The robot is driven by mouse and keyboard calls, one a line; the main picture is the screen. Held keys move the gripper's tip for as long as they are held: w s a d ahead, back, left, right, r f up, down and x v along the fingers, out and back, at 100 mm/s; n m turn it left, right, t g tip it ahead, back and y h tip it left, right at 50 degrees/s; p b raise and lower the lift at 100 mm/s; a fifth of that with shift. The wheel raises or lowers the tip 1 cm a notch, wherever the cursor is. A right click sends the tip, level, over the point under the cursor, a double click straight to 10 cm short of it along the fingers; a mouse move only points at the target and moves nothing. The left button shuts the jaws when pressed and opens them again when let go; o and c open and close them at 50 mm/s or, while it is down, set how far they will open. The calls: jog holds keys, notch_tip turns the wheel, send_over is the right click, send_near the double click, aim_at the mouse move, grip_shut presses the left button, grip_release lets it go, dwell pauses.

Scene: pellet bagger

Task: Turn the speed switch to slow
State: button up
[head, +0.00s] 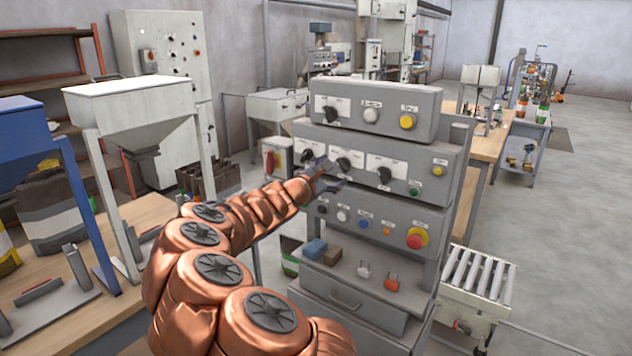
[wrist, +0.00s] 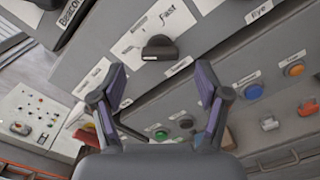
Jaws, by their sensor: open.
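The speed switch (wrist: 160,47) is a black knob on a grey panel in the wrist view. Its white plate reads "Fast" at upper right; I cannot make out the other words. Its grip lies roughly level in that view; I cannot tell which end is the pointer. In the head view it appears to be the middle black knob (head: 343,163) of the middle row. My gripper (wrist: 160,87) is open and empty, its two fingers spread below the knob and apart from it in the wrist view. In the head view my gripper (head: 328,174) hovers before that row.
Below are a blue button (wrist: 250,90), an orange button (wrist: 293,68) and a red emergency stop (head: 416,238). A roller conveyor (head: 478,275) stands at right.

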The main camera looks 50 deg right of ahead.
jog(key=a, duration=0.7)
jog(key=shift+s+a, duration=0.15)
jog(key=shift+s, duration=0.05)
jog(key=shift+r, duration=0.1)
dwell(0.5)
jog(key=s+a+f+m+g+y, duration=0.1)
jog(key=s+a+m+g+y, duration=0.3)
jog(key=s+a+m, duration=0.75)
jog(key=s+a+f+y, duration=0.3)
jog(key=a+f, duration=0.1)
jog(key=a, duration=0.3)
jog(key=s+a+f+t+y, duration=0.1)
jog(key=s+a+f+y, duration=0.2)
jog(key=a, duration=0.5)
jog(key=s+a+f+t+y, duration=0.1)
jog(key=s+a+f+y, duration=0.2)
jog(key=a+f, duration=0.3)
jog(key=shift+a+y, duration=0.8)
jog(key=shift+a, duration=0.15)
jog(key=s+a+y, duration=0.1)
jog(key=a, duration=0.2)
jog(key=s+a+f+y, duration=0.1)
jog(key=s+a, duration=0.1)
jog(key=a, duration=0.2)
jog(key=s+a+n+y, duration=0.1)
jog(key=a, duration=0.2)
jog(key=shift+s+a+f, duration=0.25)
jog(key=shift+s, duration=0.1)
